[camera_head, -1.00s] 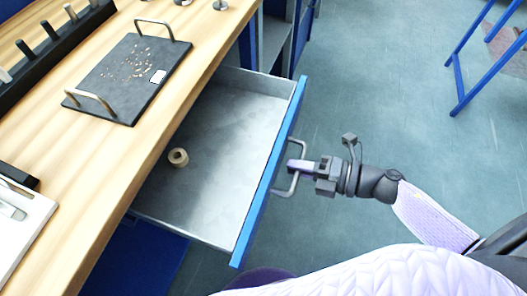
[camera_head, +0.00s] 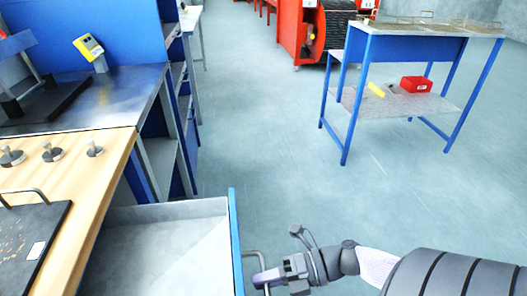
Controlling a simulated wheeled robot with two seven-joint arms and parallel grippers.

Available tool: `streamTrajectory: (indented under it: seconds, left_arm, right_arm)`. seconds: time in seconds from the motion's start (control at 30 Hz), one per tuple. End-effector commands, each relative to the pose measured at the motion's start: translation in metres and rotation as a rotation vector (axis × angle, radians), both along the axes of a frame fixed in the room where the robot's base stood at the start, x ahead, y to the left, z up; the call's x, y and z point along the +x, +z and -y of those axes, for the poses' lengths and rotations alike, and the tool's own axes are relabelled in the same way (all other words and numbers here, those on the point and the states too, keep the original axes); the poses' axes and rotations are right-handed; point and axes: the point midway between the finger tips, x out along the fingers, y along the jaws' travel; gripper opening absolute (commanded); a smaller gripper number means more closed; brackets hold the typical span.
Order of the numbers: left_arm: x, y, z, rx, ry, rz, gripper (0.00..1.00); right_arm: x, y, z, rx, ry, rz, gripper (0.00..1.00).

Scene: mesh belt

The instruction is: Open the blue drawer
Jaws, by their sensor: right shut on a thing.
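The blue drawer (camera_head: 236,245) is pulled out from under the wooden workbench (camera_head: 92,195). Its blue front faces right, and its grey metal inside (camera_head: 160,250) shows, cut off by the bottom edge of the picture. A metal bar handle (camera_head: 249,254) is on the front. My right gripper (camera_head: 268,278) is shut on the handle, at the outer side of the drawer front. My left gripper is not in view.
A black tray (camera_head: 30,240) and several small metal knobs (camera_head: 52,153) are on the bench. A blue-framed table (camera_head: 352,95) with a red bin (camera_head: 416,84) stands at the upper right. The floor (camera_head: 290,150) between is clear.

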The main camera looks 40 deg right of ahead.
Motion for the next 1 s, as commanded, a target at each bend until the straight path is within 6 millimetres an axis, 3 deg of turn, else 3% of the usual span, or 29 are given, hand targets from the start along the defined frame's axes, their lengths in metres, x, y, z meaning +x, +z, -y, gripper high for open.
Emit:
streamTrajectory:
  seconds: [0.03, 0.17, 0.47, 0.8, 1.0]
  left_arm:
    - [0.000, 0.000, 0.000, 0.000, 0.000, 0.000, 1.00]
    - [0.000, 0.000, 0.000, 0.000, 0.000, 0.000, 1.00]
    - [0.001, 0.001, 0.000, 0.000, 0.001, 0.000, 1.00]
    - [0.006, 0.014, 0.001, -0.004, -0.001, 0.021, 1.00]
    - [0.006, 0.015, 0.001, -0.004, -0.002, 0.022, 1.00]
  right_arm:
    - [0.000, 0.000, 0.000, 0.000, -0.001, 0.000, 0.24]
    - [0.000, 0.000, 0.000, 0.000, -0.001, 0.000, 0.50]
    - [-0.001, 0.001, 0.002, 0.000, -0.001, -0.001, 0.50]
    - [-0.046, 0.016, 0.063, -0.002, -0.003, -0.003, 0.50]
    - [-0.057, 0.019, 0.079, -0.001, -0.001, 0.000, 0.50]
